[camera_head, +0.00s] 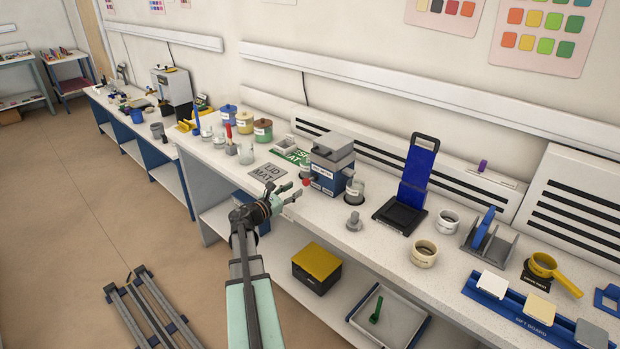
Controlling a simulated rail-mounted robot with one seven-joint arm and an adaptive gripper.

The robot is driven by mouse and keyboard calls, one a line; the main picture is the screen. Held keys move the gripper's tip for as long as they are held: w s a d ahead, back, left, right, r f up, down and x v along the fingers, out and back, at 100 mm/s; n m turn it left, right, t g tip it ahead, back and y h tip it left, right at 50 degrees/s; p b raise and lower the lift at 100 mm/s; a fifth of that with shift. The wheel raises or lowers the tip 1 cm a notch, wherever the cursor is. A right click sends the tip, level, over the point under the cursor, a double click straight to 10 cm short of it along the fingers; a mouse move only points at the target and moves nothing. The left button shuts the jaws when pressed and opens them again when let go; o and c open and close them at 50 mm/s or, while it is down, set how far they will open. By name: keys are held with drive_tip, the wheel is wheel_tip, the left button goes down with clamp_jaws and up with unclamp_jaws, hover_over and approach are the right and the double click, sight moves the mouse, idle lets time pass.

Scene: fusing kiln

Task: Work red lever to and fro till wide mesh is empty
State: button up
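A blue-grey boxy device (331,165) with a light label stands near the bench's front edge. A small red knob (306,182), seemingly the red lever's end, sticks out at its lower left. My gripper (292,190) is just left of and below the knob, with its fingers apart and nothing seen between them. I cannot tell whether a finger touches the knob. No mesh with a readable name shows; the inside of the device is hidden. A yellow round sieve-like tool with a handle (545,266) sits at the right on a dark labelled base.
A clear jar (354,190) and a grey weight-like piece (354,222) stand right of the device. A lid mat (268,172) lies to its left. The bench's front edge is close to my arm.

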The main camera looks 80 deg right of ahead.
sight(310, 179)
drive_tip(key=p+x, duration=0.2)
drive_tip(key=x, duration=0.7)
drive_tip(key=shift+s+d, duration=0.1)
drive_tip(key=shift+d, duration=0.1)
drive_tip(key=shift+a, duration=0.1)
clamp_jaws()
